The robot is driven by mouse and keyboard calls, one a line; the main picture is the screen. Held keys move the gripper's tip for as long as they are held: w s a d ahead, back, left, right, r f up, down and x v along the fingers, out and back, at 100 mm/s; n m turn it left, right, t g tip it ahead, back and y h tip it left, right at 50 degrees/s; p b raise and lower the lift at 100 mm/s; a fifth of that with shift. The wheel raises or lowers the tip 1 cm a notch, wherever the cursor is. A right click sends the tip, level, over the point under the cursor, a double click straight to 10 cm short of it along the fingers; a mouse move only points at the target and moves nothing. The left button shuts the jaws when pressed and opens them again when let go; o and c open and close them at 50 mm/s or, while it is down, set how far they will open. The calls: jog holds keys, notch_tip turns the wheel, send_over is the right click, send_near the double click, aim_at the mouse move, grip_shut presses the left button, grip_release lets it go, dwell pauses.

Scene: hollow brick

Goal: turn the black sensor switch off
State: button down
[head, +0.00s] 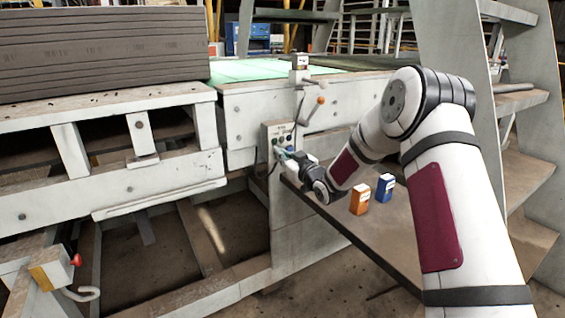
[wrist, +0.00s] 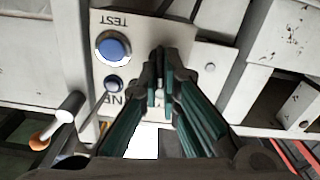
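The switch panel (wrist: 180,35) is a pale plate with an upside-down TEST label. It carries a large blue button (wrist: 113,46) and a smaller dark button (wrist: 113,83) beside a partly hidden label ending in "NE". In the head view the control box (head: 270,131) stands on the machine's front corner. My gripper (wrist: 160,80) is at the panel, right of the small dark button in the wrist view. Its fingertips are close together, nearly touching. I cannot tell whether anything is between them. I cannot make out the black sensor switch; the fingers cover part of the panel.
A lever with an orange knob (head: 320,100) rises above the box. An orange carton (head: 359,199) and a blue carton (head: 385,188) stand on the brown board (head: 400,235) below my arm.

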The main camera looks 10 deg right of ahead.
jog(key=shift+a+n+b, duration=0.15)
jog(key=shift+n+b, duration=1.85)
jog(key=shift+b, duration=0.15)
jog(key=c, duration=1.8)
grip_release()
jog(key=v, duration=1.2)
